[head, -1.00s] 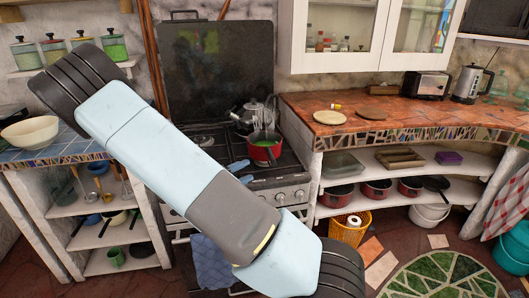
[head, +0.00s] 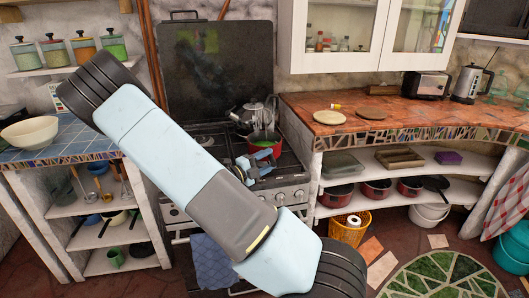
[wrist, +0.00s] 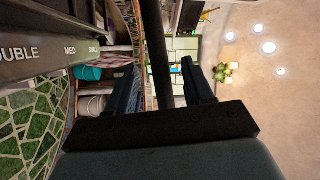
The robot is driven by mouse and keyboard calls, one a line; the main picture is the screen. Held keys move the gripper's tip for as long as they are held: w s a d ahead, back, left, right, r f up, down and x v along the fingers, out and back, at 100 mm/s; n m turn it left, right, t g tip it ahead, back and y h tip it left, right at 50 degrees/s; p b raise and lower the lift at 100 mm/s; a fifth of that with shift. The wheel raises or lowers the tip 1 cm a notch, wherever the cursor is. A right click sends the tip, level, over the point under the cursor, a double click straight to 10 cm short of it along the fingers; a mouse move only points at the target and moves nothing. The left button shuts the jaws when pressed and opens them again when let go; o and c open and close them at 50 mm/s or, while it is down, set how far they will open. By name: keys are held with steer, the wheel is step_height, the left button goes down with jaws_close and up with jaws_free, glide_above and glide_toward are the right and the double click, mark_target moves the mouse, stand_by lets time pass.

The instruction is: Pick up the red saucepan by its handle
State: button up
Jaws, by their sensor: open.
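The red saucepan (head: 277,151) stands on the stove top in the head view, with something green inside. My gripper partly covers its front. My gripper (head: 268,164) is open at the near side of the saucepan, above the stove's front edge. In the wrist view a long dark bar (wrist: 158,45), which looks like the saucepan's handle, runs between the two open fingers of the gripper. I cannot tell whether either finger touches it. The saucepan's body is not clear in the wrist view.
A metal kettle (head: 258,117) stands just behind the saucepan. The stove's front knobs (head: 290,196) are below my gripper. A tiled counter (head: 400,118) lies to the right, with red pots on the shelf below. A blue cloth (head: 212,262) hangs on the stove front.

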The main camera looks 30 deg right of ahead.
steer(key=shift+w+d+r, duration=0.1)
steer(key=shift+d+r, duration=0.05)
steer(key=shift+d, duration=0.8)
steer(key=shift+w+d+r, duration=0.1)
steer(key=shift+d, duration=0.85)
steer(key=shift+s, duration=0.1)
jaws_close()
